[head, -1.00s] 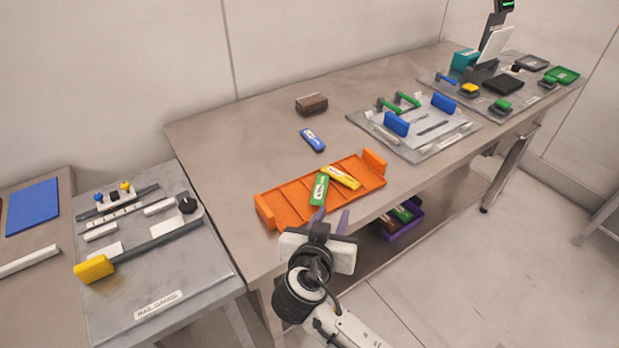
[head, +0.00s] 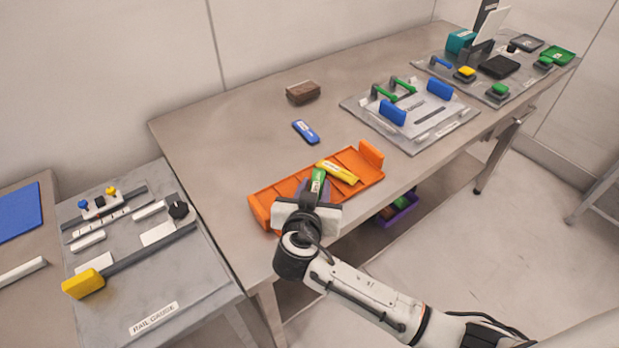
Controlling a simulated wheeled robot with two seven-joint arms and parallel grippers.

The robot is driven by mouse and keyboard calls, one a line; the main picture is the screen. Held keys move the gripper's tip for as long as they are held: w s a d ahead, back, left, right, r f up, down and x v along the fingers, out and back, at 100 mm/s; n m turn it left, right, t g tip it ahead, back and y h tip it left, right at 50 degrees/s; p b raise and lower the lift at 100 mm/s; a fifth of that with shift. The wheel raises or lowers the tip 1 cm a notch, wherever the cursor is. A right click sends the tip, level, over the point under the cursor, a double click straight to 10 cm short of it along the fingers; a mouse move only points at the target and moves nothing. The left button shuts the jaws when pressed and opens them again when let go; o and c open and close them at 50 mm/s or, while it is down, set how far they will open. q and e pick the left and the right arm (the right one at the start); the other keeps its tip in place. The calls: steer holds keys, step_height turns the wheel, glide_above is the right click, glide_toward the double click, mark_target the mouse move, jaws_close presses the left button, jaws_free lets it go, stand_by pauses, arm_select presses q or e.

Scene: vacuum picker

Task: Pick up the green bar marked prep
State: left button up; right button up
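The green bar (head: 318,177) lies in the orange tray (head: 263,212), left of the yellow bar (head: 338,172). Its near part is hidden behind my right gripper, and its marking cannot be read here. My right gripper (head: 312,190) reaches over the tray's near edge, with its fingers at the green bar. The gripper body hides most of the fingers, so whether they are apart or closed on the bar does not show. My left gripper is not in view.
A blue bar (head: 305,132) and a brown block (head: 303,92) lie behind the tray on the table. A fixture plate (head: 412,143) with blue and green handles stands to the right. A rail gauge board (head: 215,265) is at left. A purple bin (head: 403,215) sits below the table.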

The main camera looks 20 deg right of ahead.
steer(key=shift+w, duration=0.2)
steer(key=shift+s, duration=0.2)
steer(key=shift+c, duration=0.5)
jaws_close()
steer(key=shift+r, duration=0.1)
